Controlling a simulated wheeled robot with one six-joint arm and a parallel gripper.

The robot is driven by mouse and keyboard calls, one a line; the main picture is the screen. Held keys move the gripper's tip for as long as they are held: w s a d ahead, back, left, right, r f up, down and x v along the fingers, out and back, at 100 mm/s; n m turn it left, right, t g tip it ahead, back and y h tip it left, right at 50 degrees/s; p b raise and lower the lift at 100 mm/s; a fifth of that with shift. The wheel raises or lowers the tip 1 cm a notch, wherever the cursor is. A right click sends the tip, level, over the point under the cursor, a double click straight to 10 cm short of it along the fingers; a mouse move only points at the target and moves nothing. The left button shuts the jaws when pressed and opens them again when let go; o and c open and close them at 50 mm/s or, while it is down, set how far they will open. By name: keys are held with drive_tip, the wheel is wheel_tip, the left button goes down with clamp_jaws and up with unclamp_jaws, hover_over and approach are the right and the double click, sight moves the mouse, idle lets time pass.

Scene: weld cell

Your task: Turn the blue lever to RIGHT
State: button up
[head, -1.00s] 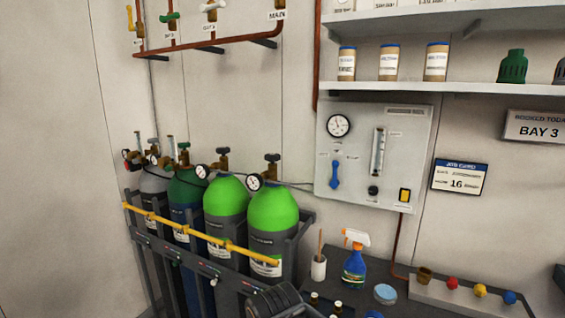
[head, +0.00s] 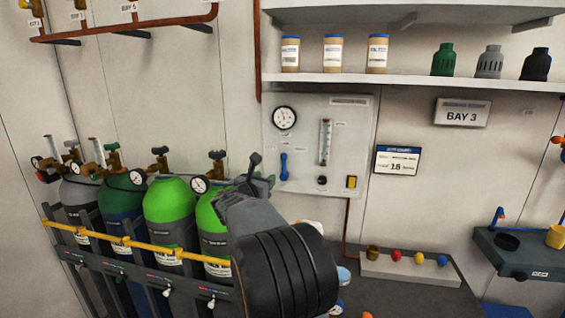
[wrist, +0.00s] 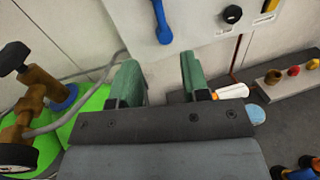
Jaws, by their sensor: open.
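The blue lever (head: 284,167) is on the pale grey control panel (head: 350,115), below a round gauge. It stands close to upright, its wider round end at the bottom. The small labels around it are too small to read. In the wrist view the lever (wrist: 161,22) shows at the top, beyond the fingertips, its upper end cut off by the frame. My gripper (wrist: 160,75) has two green fingers apart with nothing between them. In the head view my gripper (head: 256,165) is just left of the lever in the picture, apparently in front of the panel.
Green-topped gas cylinders (head: 170,203) with brass valves and gauges stand in a rack at left, behind a yellow bar (head: 110,238). The panel also has a flow tube (head: 325,142), a black knob (head: 322,180) and a yellow switch (head: 351,182). A shelf (head: 420,80) is above.

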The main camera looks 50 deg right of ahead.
sight(283, 162)
drive_tip(key=shift+n, duration=0.4)
drive_tip(key=p+x, duration=0.1)
drive_tip(key=x, duration=0.3)
drive_tip(key=p+x, duration=0.1)
drive_tip(key=x, duration=0.3)
drive_tip(key=r+p+x, duration=0.1)
drive_tip(key=p+x, duration=0.1)
drive_tip(key=x, duration=0.2)
drive_tip(key=shift+w+d, duration=0.15)
drive_tip(key=shift+w, duration=0.05)
drive_tip(key=shift+p+x, duration=0.3)
drive_tip(key=shift+x, duration=0.7)
drive_tip(key=shift+f, duration=0.1)
clamp_jaws()
